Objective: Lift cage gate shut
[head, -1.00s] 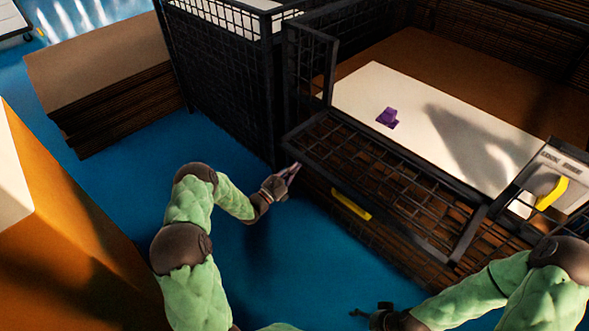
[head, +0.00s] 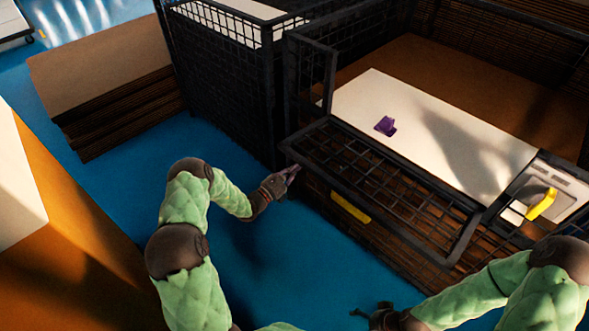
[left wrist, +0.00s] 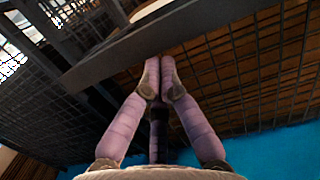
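The cage gate (head: 400,188) is a dark mesh panel in a metal frame. It is folded down and outward at the cage's front, sloping, with the opening above it clear. My left gripper (head: 293,170) is below the gate's outer left corner. In the left wrist view its purple fingers (left wrist: 158,80) are together, tips at the underside of a dark frame bar (left wrist: 190,38). I see nothing held between them; whether they touch the bar is unclear. My right gripper (head: 365,312) is low in the head view, away from the gate, its fingers too dark to read.
Inside the cage lies a white board (head: 430,130) with a small purple object (head: 385,125). A yellow handle (head: 541,204) is at right. A yellow bar (head: 350,206) is on the cage's front. A brown stack (head: 110,90) stands left. Blue floor is clear around my left arm.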

